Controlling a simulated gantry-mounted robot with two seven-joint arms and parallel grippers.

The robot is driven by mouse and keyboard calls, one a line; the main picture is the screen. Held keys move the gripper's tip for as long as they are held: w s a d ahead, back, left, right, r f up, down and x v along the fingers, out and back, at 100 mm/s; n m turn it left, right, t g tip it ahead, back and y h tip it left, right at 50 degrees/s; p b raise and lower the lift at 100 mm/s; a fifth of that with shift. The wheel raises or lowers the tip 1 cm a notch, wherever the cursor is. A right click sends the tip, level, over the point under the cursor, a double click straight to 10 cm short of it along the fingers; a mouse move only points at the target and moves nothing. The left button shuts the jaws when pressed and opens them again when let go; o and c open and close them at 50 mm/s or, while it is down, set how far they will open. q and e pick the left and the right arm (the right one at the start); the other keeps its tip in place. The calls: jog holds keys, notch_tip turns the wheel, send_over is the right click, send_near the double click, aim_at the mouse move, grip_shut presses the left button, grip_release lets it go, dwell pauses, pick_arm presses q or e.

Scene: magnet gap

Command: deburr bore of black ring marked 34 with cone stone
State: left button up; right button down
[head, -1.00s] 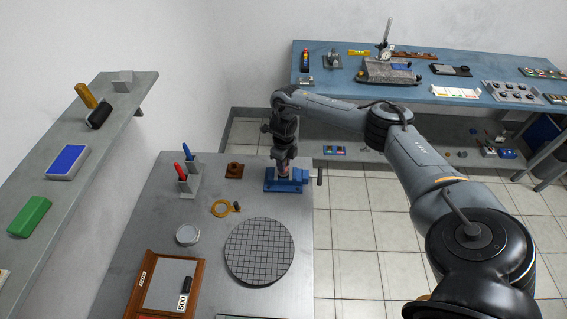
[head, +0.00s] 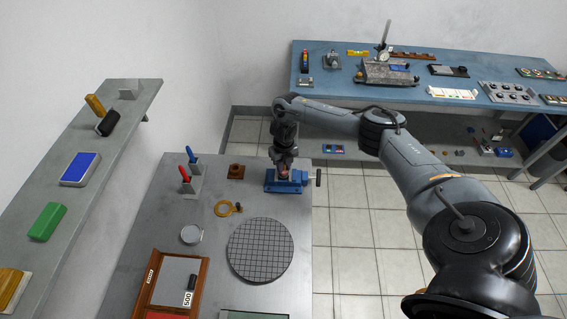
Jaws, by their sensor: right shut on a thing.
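My right gripper (head: 284,169) points down over the blue vise (head: 290,182) at the back right edge of the near bench. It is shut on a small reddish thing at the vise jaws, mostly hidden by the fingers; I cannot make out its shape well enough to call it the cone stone. No black ring marked 34 can be made out; the space between the vise jaws is hidden by the gripper. My left gripper is not in view.
A wooden-framed tray (head: 146,290) lies in front. A shelf (head: 87,195) runs along the left.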

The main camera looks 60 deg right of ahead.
jog(key=shift+f, duration=0.1)
dwell(0.4)
jog(key=shift+n+b, duration=0.8)
jog(key=n+b, duration=0.2)
jog(key=n, duration=0.1)
jog(key=shift+n+b, duration=0.35)
jog(key=shift+n, duration=0.55)
